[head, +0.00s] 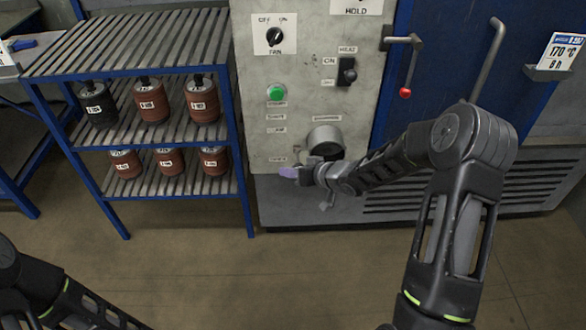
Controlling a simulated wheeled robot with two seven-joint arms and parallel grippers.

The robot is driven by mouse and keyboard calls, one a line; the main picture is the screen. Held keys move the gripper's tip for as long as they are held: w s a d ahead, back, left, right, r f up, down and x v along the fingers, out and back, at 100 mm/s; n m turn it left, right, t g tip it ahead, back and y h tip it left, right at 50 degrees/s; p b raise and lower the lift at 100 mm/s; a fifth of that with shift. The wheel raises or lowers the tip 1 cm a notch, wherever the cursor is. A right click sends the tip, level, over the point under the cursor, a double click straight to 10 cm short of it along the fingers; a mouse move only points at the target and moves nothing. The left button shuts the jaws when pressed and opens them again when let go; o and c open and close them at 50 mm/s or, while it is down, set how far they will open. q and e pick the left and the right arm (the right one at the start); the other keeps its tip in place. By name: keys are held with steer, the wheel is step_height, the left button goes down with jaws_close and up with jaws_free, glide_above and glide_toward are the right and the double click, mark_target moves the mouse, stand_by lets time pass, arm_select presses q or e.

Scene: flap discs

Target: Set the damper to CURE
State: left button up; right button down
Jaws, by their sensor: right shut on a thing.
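The damper appears to be the round grey fitting (326,138) low on the grey control panel, with a small label above it and several small labels to its left, too small to read surely. My right gripper (298,174) is just below and left of this fitting, at the panel's lower edge. It is shut, apparently on the damper's handle, which the gripper and wrist mostly hide. A pale purple tip shows at its left end. The handle's exact setting cannot be told. Of my left arm only links show at the lower left; its gripper is out of view.
A blue-framed rack (120,125) with several disc stacks stands left. The floor in front is clear.

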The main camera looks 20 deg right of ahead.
steer(key=shift+w+r, duration=0.25)
steer(key=shift+r, duration=0.2)
steer(key=c, duration=1.3)
jaws_free()
steer(key=shift+c, duration=0.2)
steer(key=shift+o, duration=1.4)
steer(key=shift+s+f, duration=0.15)
steer(key=shift+f, duration=0.1)
steer(key=p+v, duration=0.1)
steer(key=v, duration=0.6)
steer(key=shift+s+r, duration=0.2)
steer(key=shift+s, duration=0.15)
steer(key=shift+d, duration=0.1)
